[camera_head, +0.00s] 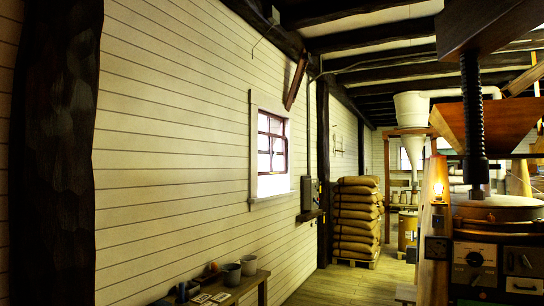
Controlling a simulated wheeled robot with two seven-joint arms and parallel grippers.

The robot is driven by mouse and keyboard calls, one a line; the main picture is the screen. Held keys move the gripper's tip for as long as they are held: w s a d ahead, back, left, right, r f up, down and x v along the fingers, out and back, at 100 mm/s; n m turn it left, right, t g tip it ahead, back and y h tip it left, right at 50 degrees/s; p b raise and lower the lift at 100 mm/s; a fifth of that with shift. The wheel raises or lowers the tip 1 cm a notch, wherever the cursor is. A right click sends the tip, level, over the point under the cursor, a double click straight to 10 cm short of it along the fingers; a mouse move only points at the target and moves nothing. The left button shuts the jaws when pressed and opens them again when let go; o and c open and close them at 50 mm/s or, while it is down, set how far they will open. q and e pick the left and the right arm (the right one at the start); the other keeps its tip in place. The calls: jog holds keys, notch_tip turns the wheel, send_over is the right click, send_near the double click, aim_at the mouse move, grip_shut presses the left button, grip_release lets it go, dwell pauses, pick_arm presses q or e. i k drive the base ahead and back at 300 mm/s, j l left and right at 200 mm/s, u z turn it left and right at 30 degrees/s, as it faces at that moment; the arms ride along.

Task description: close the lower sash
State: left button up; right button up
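The window (253,150) is set in the white board wall, left of centre and some way off, seen at a slant. Its dark red sash bars (270,134) fill the upper and middle part of the frame. Below the lowest bar is a plain bright white area (272,186) above the sill; I cannot tell whether it is an open gap. The edges of the lower sash are too small to make out. Neither of my grippers is in view.
A dark timber post (55,150) stands close at left. A low bench (245,285) with pots runs along the wall before the window. Stacked sacks (357,220) stand beyond; milling machinery (490,240) fills the right. Wooden floor (345,285) lies open between.

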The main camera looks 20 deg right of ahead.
aim_at(271, 135)
jog(key=i+l+z, duration=0.55)
jog(key=i+z, duration=0.15)
jog(key=i+l+z, duration=0.4)
jog(key=i, duration=0.6)
jog(key=i+j+z, duration=0.15)
jog(key=i+z, duration=0.25)
jog(key=i, duration=0.55)
jog(key=i+u, duration=0.15)
jog(key=i, duration=0.3)
jog(key=i+u, duration=0.1)
jog(key=i, duration=0.4)
jog(key=i+l+u, duration=0.15)
jog(key=i, duration=0.3)
jog(key=i+l+u, duration=0.15)
jog(key=i, duration=0.3)
jog(key=i+l+u, duration=0.1)
jog(key=i, duration=0.35)
jog(key=l, duration=0.1)
